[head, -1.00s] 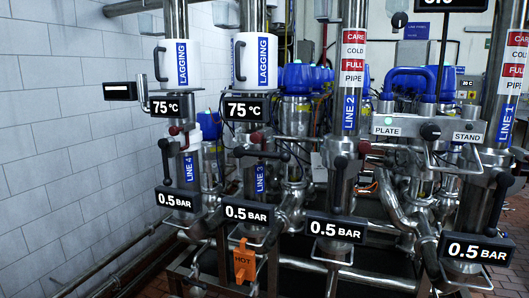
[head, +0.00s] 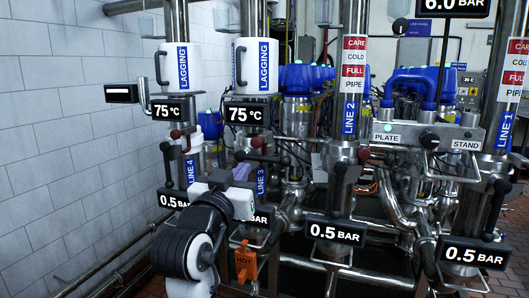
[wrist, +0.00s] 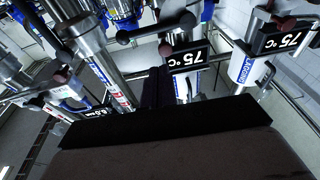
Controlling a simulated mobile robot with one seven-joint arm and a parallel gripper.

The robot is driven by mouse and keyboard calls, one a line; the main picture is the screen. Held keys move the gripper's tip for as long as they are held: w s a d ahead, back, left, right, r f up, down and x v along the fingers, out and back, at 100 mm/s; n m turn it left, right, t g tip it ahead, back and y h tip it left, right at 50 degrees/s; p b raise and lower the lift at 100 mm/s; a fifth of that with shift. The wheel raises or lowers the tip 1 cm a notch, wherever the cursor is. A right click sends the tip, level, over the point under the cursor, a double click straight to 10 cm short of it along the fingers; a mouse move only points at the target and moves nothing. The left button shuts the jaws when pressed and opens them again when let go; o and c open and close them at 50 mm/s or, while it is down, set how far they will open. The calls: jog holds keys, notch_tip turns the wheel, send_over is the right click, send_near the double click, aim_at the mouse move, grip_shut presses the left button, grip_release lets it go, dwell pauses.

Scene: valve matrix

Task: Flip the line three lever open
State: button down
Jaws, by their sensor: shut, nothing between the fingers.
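The line three pipe carries a blue LINE 3 label (head: 261,181) in the head view. Its lever (head: 262,157) is a dark bar with round knobs, lying roughly crosswise above that label. My gripper (head: 219,180) is in front of the lower part of line three, below and left of the lever. In the head view it looks apart from the lever, though depth is hard to judge. My arm hides part of the line three 0.5 BAR display (head: 262,218). In the wrist view the dark fingers of my gripper (wrist: 158,88) are together and hold nothing.
Line four (head: 190,172) stands close on the left, with its black lever (head: 166,165) hanging along the pipe. Line two (head: 349,113) and its lever (head: 339,185) are to the right. An orange HOT tag (head: 245,262) hangs below. Open space lies by the tiled wall (head: 65,150).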

aim_at(267, 159)
jog(key=shift+d+f+m+g+h, duration=0.25)
jog(key=shift+d+m+g+h, duration=0.05)
jog(key=shift+d, duration=0.4)
jog(key=p+x, duration=0.3)
jog(key=x, duration=0.7)
jog(key=shift+f, duration=0.1)
jog(key=shift+f+m+b, duration=0.15)
jog(key=shift+m+b, duration=0.2)
jog(key=shift+m, duration=0.05)
